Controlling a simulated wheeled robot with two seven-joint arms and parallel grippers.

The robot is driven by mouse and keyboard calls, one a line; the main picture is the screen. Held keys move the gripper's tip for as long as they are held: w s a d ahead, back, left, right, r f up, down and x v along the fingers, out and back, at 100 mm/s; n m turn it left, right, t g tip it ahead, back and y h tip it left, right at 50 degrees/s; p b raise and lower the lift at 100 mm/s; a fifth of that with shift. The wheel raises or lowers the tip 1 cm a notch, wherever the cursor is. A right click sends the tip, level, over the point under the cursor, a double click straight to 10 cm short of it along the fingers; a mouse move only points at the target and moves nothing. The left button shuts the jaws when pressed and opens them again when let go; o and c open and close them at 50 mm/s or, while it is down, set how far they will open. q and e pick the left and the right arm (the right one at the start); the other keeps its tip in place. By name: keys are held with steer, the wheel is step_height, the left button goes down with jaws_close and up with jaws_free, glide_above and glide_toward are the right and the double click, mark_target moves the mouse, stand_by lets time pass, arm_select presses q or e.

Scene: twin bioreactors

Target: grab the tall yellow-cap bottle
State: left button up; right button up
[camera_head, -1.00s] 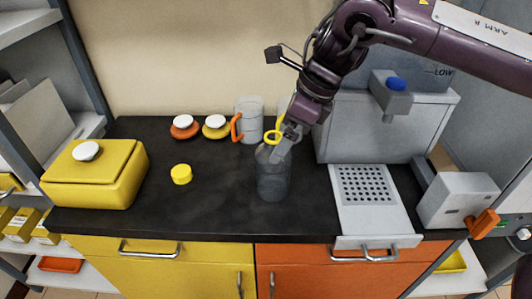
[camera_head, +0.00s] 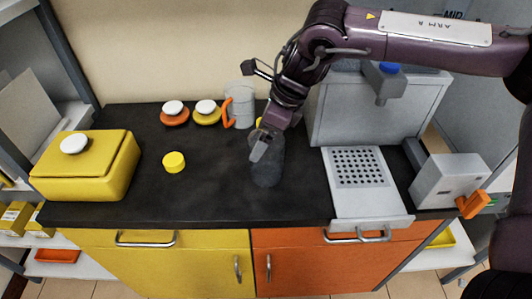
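A tall, dark grey see-through bottle (camera_head: 268,168) stands upright on the black counter, left of the grey machine. Its top is largely hidden by my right gripper (camera_head: 260,148), which comes down from above over its upper left side. I cannot tell whether the fingers touch the bottle or how far apart they are. A bit of yellow (camera_head: 258,122) shows behind the gripper; what it belongs to is unclear. A loose yellow cap (camera_head: 174,162) lies on the counter to the left. My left gripper is not in view.
A yellow box (camera_head: 90,170) with a white knob stands at the left. Orange (camera_head: 175,115) and yellow (camera_head: 207,115) white-topped lids and a clear jug (camera_head: 240,105) with orange handle stand behind. The grey machine (camera_head: 370,115) and perforated tray (camera_head: 360,175) stand right.

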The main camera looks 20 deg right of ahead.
steer(key=c, duration=1.6)
steer(key=shift+r, duration=0.1)
